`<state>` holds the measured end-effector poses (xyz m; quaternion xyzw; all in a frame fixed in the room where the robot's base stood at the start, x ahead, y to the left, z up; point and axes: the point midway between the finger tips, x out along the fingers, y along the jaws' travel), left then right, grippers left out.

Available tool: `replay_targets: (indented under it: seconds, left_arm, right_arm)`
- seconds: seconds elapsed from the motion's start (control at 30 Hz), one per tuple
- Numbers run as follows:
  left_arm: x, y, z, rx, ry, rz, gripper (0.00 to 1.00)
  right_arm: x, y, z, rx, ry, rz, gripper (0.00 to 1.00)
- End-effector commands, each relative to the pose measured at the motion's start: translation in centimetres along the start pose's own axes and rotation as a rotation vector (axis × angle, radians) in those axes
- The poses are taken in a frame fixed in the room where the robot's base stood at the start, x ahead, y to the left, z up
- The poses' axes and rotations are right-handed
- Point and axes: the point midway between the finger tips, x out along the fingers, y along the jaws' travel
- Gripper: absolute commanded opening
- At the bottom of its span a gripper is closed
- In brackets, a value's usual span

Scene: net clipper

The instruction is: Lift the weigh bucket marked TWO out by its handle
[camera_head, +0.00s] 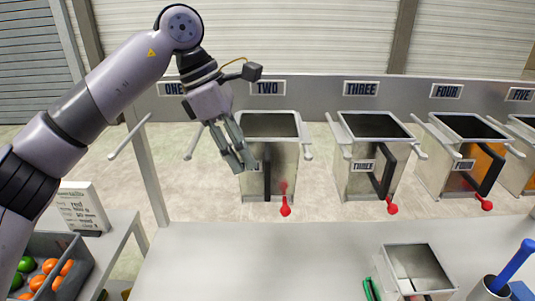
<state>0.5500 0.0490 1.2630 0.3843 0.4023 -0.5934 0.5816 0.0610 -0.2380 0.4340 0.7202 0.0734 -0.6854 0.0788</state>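The weigh bucket marked TWO (284,167) is a metal box with an open, dark top, hanging upright between its rails under the TWO sign (268,88). Its dark upright handle (267,176) is on the front face, and a red knob (285,208) shows below it. My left gripper (242,162) points down at the bucket's left front edge, left of the handle, and hides part of the bucket's label. Its fingertips look close together, with nothing seen between them; the angle hides how far they are apart. My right gripper is out of view.
Buckets THREE (356,181) and FOUR (449,180) hang to the right. No bucket shows under the ONE sign (172,88). A metal container (392,265) and a cup with a blue-handled tool (514,266) stand on the front table (250,265). Its left and middle are clear.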

Motion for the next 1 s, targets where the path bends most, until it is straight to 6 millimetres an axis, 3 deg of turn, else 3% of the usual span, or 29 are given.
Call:
replay_targets:
  seconds: [0.13,0.27,0.6,0.87,1.0]
  left_arm:
    - [1.5,0.0,0.1,0.001,-0.001,0.0,0.29]
    - [2.1,0.0,0.2,0.001,-0.001,0.0,0.29]
    - [6.6,0.2,0.9,0.0,-0.001,-0.001,0.29]
    - [7.1,0.2,0.9,0.001,-0.002,0.002,0.29]
    - [7.1,0.2,0.9,0.001,-0.002,0.001,0.22]
  right_arm:
    - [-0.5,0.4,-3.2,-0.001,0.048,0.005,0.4]
    - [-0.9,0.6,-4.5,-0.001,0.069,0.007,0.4]
    - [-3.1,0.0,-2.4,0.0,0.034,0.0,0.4]
    - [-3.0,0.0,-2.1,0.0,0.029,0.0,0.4]
    - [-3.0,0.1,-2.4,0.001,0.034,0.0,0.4]
